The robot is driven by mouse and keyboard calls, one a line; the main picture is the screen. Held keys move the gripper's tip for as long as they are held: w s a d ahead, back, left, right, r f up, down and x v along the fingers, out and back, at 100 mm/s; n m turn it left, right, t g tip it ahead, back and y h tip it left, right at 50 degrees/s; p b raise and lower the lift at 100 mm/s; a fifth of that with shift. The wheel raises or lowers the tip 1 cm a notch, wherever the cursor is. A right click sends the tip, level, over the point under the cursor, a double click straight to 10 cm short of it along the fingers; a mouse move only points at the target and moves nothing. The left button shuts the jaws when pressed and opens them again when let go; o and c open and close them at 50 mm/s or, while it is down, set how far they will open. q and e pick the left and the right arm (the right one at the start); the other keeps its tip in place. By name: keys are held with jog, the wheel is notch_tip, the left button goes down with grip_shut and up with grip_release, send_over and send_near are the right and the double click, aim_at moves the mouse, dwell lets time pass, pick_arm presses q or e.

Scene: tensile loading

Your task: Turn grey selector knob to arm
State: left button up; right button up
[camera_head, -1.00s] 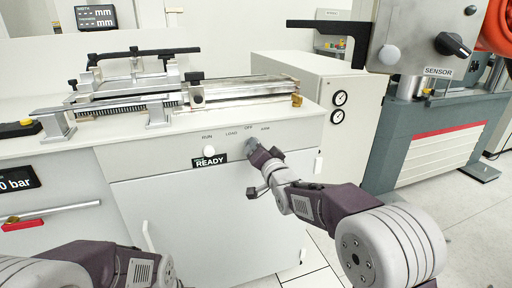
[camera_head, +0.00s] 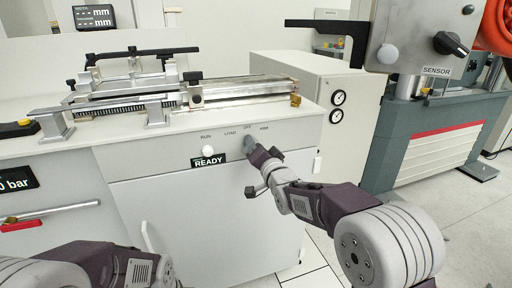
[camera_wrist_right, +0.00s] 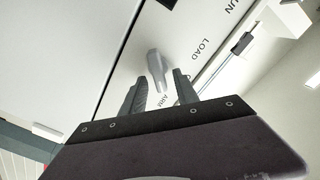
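The grey selector knob (camera_head: 248,144) is on the front panel of the white cabinet, below the printed labels RUN, LOAD, OFF and ARM. In the right wrist view the knob (camera_wrist_right: 155,68) is a grey lever-like grip. My right gripper (camera_wrist_right: 159,80) is open, with one finger on each side of the knob's lower end and gaps visible; contact is not clear. In the head view my right gripper (camera_head: 259,157) is at the knob and partly hides it. My left arm shows at the lower left, but its gripper fingers are out of view.
A white button (camera_head: 208,151) and a black READY sign (camera_head: 209,162) are left of the knob. A metal test rig (camera_head: 150,95) stands on the bench above. A sensor unit (camera_head: 425,45) hangs at upper right.

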jog(key=p+v, duration=0.1)
jog(key=v, duration=0.8)
